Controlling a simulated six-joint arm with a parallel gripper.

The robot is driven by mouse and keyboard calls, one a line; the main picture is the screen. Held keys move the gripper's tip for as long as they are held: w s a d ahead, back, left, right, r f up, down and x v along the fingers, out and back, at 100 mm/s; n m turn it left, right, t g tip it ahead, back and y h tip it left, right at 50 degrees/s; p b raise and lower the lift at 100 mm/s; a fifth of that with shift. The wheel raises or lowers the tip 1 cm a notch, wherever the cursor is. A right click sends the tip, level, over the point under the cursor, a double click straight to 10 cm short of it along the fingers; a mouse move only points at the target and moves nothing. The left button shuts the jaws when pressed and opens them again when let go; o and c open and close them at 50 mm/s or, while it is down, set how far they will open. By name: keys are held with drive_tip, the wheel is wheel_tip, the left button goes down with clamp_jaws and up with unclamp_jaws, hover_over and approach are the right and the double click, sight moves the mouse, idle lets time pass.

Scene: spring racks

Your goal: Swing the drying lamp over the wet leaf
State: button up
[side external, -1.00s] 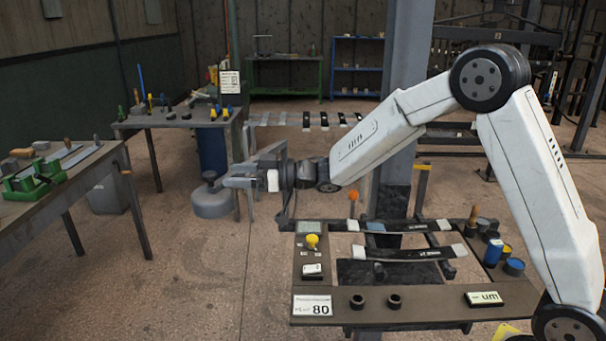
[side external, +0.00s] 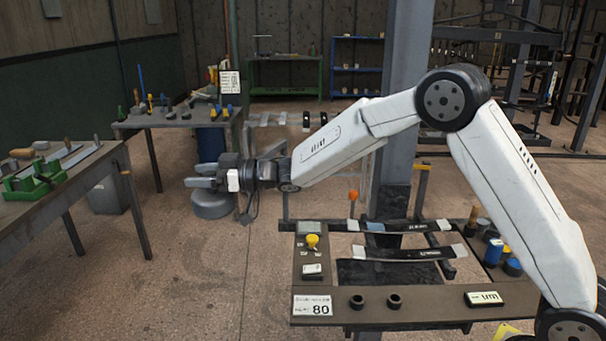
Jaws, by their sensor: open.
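The drying lamp, seemingly the round grey shade (side external: 212,208), hangs left of centre beyond the bench. Its top and knob are hidden behind my gripper (side external: 192,183). My gripper points left, its fingers apart and empty, overlapping the top of the lamp in this view; I cannot tell whether they touch it. Two dark leaves with pale ends lie across the rack: a rear leaf (side external: 402,226) and a front leaf (side external: 402,254). A blue patch shows at the rear leaf, so it may be the wet one, but I cannot be sure.
A grey pillar (side external: 398,110) rises behind my arm. Tool tables stand left; the floor between is clear.

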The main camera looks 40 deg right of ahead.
drive_tip(key=shift+c, duration=0.2)
clamp_jaws()
drive_tip(key=shift+a, duration=0.1)
idle(1.3)
